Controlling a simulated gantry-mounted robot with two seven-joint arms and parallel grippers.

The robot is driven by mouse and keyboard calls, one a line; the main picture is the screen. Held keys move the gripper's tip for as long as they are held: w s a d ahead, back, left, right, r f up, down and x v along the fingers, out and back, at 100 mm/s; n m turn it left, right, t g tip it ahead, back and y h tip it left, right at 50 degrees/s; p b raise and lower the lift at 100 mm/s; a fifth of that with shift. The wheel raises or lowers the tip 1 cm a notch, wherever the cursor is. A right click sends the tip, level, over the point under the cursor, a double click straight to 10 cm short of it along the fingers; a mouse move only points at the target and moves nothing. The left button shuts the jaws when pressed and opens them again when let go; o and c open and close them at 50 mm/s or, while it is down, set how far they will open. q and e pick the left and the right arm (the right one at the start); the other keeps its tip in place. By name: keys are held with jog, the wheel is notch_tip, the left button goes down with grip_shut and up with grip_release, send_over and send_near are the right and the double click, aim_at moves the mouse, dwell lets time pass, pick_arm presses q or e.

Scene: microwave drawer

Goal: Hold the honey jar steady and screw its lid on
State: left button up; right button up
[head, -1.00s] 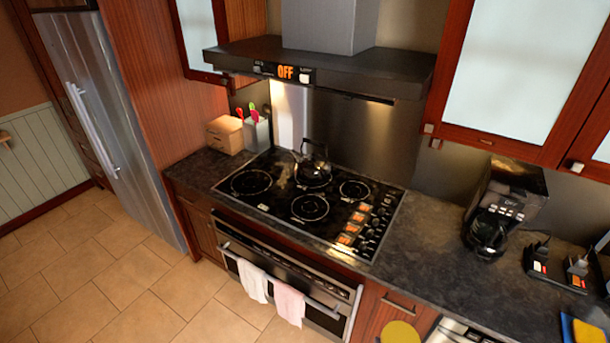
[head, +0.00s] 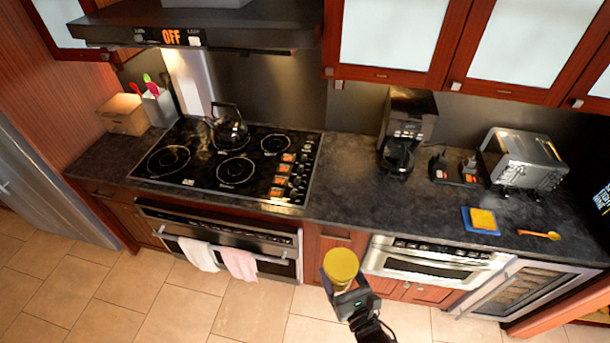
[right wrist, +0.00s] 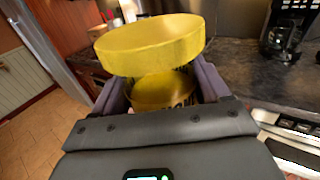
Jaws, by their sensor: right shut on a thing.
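A round yellow thing, which looks like the honey jar (head: 341,266), is in my right gripper (head: 346,292) in front of the counter at the bottom of the head view. In the right wrist view the jar's lower yellow part (right wrist: 162,90) sits between the two fingers of the gripper (right wrist: 162,98). A wider yellow disc (right wrist: 150,45), which looks like the lid, is above it and beyond the fingertips. I cannot tell whether the disc is screwed down. My left gripper is not in view.
A microwave drawer (head: 430,265) is below. Clear counter lies right of the stove.

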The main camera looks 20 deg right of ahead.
jog(key=a+r+n+g+y, duration=0.2)
jog(key=a+r+n+y, duration=0.2)
jog(key=a, duration=0.3)
jog(key=w+a+r+n+g+y, duration=0.1)
jog(key=a+r+n+g+y, duration=0.1)
jog(key=a+r+y, duration=0.4)
jog(key=shift+a+r+n+y, duration=0.2)
jog(key=shift+a+n+y, duration=0.4)
jog(key=shift+a+n, duration=0.45)
